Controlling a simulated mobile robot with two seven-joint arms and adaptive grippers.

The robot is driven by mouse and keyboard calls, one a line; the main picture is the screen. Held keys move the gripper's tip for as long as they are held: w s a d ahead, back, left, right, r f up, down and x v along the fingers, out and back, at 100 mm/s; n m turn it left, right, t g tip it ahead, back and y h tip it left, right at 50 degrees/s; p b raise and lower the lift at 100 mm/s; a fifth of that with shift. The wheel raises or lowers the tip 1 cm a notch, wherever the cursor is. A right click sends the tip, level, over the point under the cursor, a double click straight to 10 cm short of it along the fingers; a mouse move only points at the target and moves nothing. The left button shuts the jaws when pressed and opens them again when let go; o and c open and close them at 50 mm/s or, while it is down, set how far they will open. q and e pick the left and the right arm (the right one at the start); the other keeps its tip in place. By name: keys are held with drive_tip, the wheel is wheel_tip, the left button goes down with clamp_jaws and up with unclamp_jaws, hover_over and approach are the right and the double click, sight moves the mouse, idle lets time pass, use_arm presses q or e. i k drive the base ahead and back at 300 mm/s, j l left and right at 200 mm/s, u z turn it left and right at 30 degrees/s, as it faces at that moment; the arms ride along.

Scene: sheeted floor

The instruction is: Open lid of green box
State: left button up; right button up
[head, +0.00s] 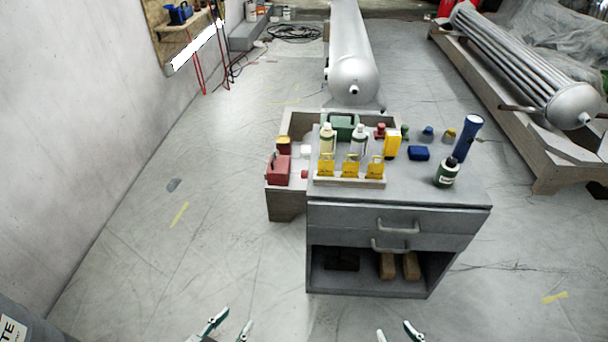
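The green box (341,119) stands at the back of the grey workbench area, partly hidden behind bottles. It has a dark handle on top and its lid looks shut. My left gripper (228,330) is at the bottom edge of the head view, left of the bench, with its two fingers apart and nothing between them. My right gripper (397,335) is at the bottom edge, in front of the bench, with its fingers apart and empty. Both grippers are well in front of the green box and not touching anything.
The grey bench (460,188) has drawers and an open shelf with bricks. A red box (279,169) sits at left. Floor at left is clear.

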sight(339, 120)
drive_tip(key=z, duration=0.65)
drive_tip(key=j+z, duration=0.35)
drive_tip(key=i+j+z, duration=0.1)
drive_tip(key=z, duration=0.2)
drive_tip(key=j+z, duration=0.35)
drive_tip(key=k+j+z, duration=0.1)
drive_tip(key=j+z, duration=0.15)
drive_tip(key=j, duration=0.2)
drive_tip(key=k+j+z, duration=0.2)
drive_tip(key=j, duration=0.3)
drive_tip(key=k+j, duration=0.1)
drive_tip(key=j, duration=0.4)
drive_tip(key=j+z, duration=0.15)
drive_tip(key=j, duration=0.35)
drive_tip(key=i+j, duration=0.1)
drive_tip(key=j, duration=0.3)
drive_tip(key=i+l, duration=0.1)
